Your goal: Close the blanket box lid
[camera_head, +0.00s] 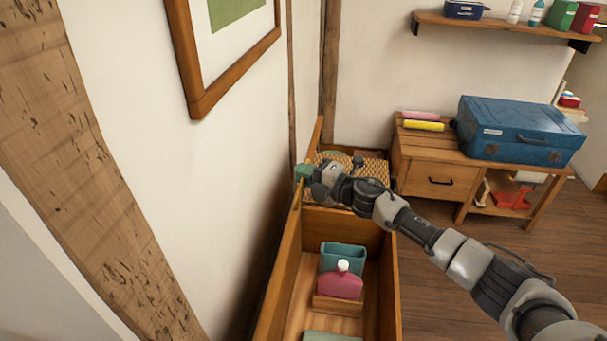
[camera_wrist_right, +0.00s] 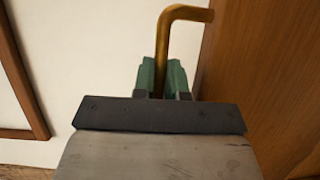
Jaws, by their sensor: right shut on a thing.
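The blanket box (camera_head: 391,285) is a long open wooden chest along the white wall, and its inside shows. Its wooden lid (camera_head: 283,270) appears to stand raised on the wall side, seen nearly edge-on in the head view. In the right wrist view a wooden panel (camera_wrist_right: 265,85), probably the lid, fills the right side. A bent brass handle (camera_wrist_right: 188,13) shows beside it. My right gripper (camera_head: 304,172), with green fingertips, is at the lid's upper edge. In the wrist view its fingers (camera_wrist_right: 162,78) are shut around the handle's straight part. My left gripper is out of view.
A woven item (camera_head: 371,169) lies at the far end. A desk (camera_head: 427,160) with a blue case (camera_head: 520,130) stands beyond. Floor (camera_head: 440,295) is clear at right.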

